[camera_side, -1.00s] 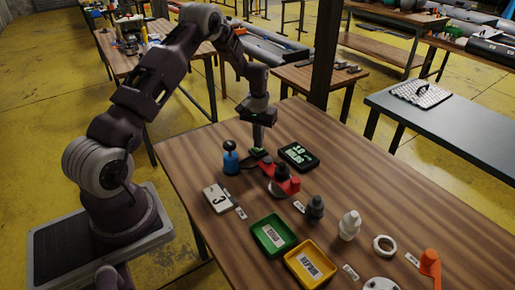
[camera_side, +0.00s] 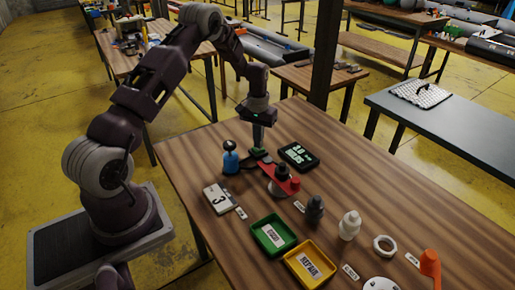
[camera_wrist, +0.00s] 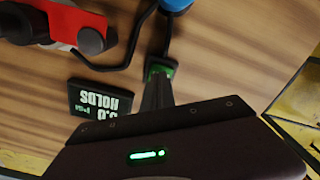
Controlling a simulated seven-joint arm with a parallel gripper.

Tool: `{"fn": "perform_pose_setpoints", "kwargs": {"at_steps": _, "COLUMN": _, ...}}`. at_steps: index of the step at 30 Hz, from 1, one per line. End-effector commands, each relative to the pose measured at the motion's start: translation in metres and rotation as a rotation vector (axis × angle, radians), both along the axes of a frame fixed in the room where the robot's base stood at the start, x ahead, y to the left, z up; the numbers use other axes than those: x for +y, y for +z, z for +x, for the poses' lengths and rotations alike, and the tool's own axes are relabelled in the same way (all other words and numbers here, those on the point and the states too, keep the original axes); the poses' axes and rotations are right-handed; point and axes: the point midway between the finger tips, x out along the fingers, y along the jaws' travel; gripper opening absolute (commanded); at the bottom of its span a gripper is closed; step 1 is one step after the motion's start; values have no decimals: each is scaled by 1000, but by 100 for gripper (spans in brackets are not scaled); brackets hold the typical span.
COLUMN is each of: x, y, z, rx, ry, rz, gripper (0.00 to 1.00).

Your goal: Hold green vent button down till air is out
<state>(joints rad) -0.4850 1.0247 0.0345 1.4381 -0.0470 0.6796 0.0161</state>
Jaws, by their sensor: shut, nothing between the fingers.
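The green vent button (camera_wrist: 161,68) sits on a small dark block in the wrist view, mostly hidden by my fingers. My gripper (camera_side: 258,149) is shut and empty, pointing straight down with its tips at the button. In the wrist view my fingers (camera_wrist: 157,92) overlap the button's near edge and look to be touching it; how far it is pressed cannot be told. A black display (camera_side: 298,156) stands to the right, its digits lit pale green; in the wrist view (camera_wrist: 99,99) it is upside down and its lower line seems to read HOLDS.
A blue pump-like cylinder (camera_side: 230,160) is left of my gripper, with a dark hose beside it. A red fitting (camera_side: 284,184) is in front.

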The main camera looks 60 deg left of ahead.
Motion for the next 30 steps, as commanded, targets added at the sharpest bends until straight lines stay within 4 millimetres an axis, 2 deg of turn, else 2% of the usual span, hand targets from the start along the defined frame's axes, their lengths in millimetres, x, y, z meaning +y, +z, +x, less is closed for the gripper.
{"fn": "perform_pose_setpoints", "kwargs": {"at_steps": 17, "x": 0, "y": 0, "z": 0, "rx": 0, "ry": 0, "rz": 0, "gripper": 0}}
{"fn": "perform_pose_setpoints", "kwargs": {"at_steps": 30, "x": 0, "y": -10, "z": 0, "rx": -1, "ry": 0, "rz": 0, "gripper": 0}}
